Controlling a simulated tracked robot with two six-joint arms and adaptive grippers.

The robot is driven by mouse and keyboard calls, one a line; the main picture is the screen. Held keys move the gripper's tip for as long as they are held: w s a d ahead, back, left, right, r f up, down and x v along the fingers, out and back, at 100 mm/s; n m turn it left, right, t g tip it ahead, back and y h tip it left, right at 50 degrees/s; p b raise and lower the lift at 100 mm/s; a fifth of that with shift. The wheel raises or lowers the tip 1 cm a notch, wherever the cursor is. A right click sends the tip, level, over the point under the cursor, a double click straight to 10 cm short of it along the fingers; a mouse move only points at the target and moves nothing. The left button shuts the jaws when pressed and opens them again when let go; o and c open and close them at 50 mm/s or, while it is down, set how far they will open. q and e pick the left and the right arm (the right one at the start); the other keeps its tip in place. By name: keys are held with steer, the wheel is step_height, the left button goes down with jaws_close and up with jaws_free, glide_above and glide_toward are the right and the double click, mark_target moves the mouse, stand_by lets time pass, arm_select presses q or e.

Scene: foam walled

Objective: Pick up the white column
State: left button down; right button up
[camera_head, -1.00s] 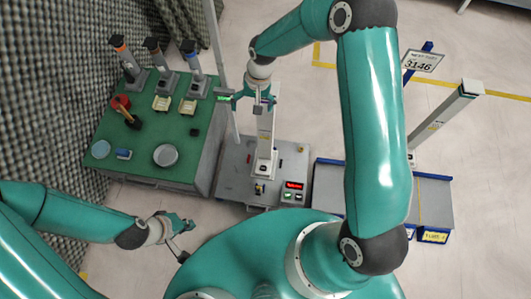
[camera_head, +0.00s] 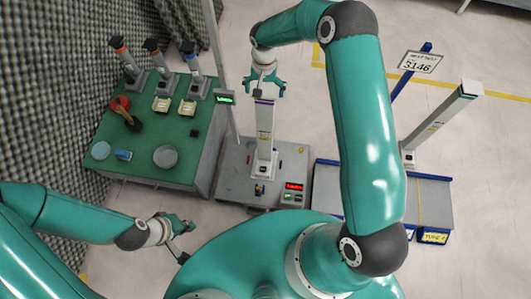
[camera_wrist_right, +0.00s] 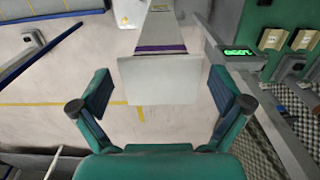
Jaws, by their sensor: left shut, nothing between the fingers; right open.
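A white column (camera_head: 265,130) stands upright on a grey platform (camera_head: 232,180) in the middle of the head view. My right gripper (camera_head: 265,90) is open at its upper end. In the right wrist view, the column's pale square top (camera_wrist_right: 160,80) lies between and just beyond the fingertips of my right gripper (camera_wrist_right: 162,95), with gaps on both sides. A purple band shows below the top. My left gripper (camera_head: 182,224) is shut and empty at the lower left, far from both columns.
A green bench (camera_head: 140,165) at the left holds several posts, a red item and round discs. A thin pole with a green display (camera_head: 224,97) stands close left of the middle column. A sign reading 3146 (camera_head: 421,61) stands at the right.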

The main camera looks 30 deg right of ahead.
mark_target(265, 102)
steer(key=shift+f+p, duration=0.3)
steer(key=shift+f, duration=2.7)
steer(key=shift+c, duration=0.3)
steer(key=c, duration=1.3)
steer(key=shift+w+r, duration=0.1)
steer(key=shift+c, duration=1)
